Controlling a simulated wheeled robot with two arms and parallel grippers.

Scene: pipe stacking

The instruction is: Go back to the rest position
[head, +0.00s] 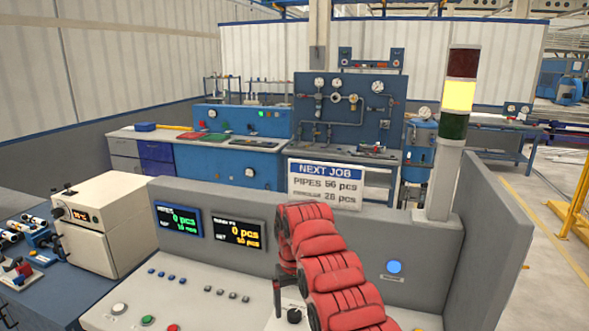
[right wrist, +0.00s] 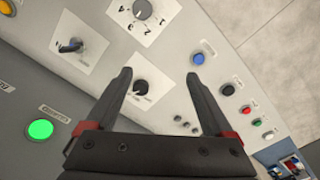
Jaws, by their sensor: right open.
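My right arm, with red padded links, reaches over the sloped grey control panel (head: 140,290) in the head view. My right gripper (right wrist: 160,76) is open, its two dark fingers spread wide with nothing held. In the right wrist view a black rotary knob (right wrist: 141,88) shows between the fingers, nearer the left one. I cannot tell how far above the panel the fingertips are. In the head view the gripper is mostly hidden by the arm, and a black knob (head: 293,315) shows beside it. My left gripper is not in view.
The panel's upright back carries two displays (head: 178,221), a NEXT JOB sign (head: 326,184) and a signal tower (head: 458,95) lit yellow. A beige oven-like box (head: 101,222) stands at left. More knobs (right wrist: 142,9) and a lit green button (right wrist: 40,129) surround the gripper.

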